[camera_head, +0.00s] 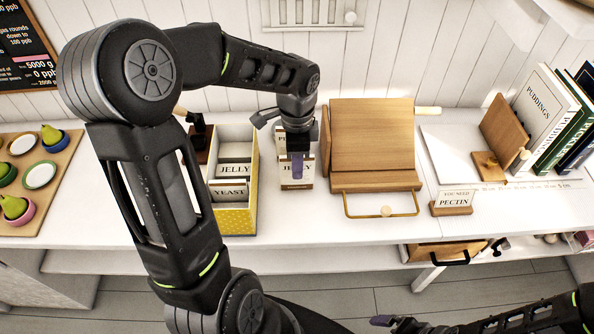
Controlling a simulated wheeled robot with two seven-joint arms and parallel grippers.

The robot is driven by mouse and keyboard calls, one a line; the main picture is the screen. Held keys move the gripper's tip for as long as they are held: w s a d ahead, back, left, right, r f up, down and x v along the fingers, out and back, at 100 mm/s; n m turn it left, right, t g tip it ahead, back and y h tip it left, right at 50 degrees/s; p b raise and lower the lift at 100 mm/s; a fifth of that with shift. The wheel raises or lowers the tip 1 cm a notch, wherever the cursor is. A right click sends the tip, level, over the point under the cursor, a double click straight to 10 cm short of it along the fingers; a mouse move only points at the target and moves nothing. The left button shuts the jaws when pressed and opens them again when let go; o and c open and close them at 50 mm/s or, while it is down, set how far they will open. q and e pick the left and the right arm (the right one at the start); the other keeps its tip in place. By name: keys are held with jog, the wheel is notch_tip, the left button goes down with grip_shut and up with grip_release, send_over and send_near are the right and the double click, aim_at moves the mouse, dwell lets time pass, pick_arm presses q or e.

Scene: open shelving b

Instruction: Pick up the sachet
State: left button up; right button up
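My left gripper (297,165) points down, its purple fingertips in front of a small upright stand holding packets, with a label reading "JELLY" (284,172) partly behind them. One finger hides the other, so its opening cannot be told, nor whether it touches a packet. More white sachets stand in a yellow box (237,219) to the left, their labels reading "JELLY" (234,170) and "YEAST" (230,192). My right gripper (383,321) is low at the bottom edge, away from the counter.
A wooden stand (372,140) with a brass bar is right of the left gripper. Books (545,108) stand far right. A board (45,195) with pears and bowls lies far left. A drawer-like wooden box (445,252) is on the lower shelf.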

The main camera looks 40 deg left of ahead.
pick_arm(q)
jog(key=shift+f, duration=1.4)
grip_shut()
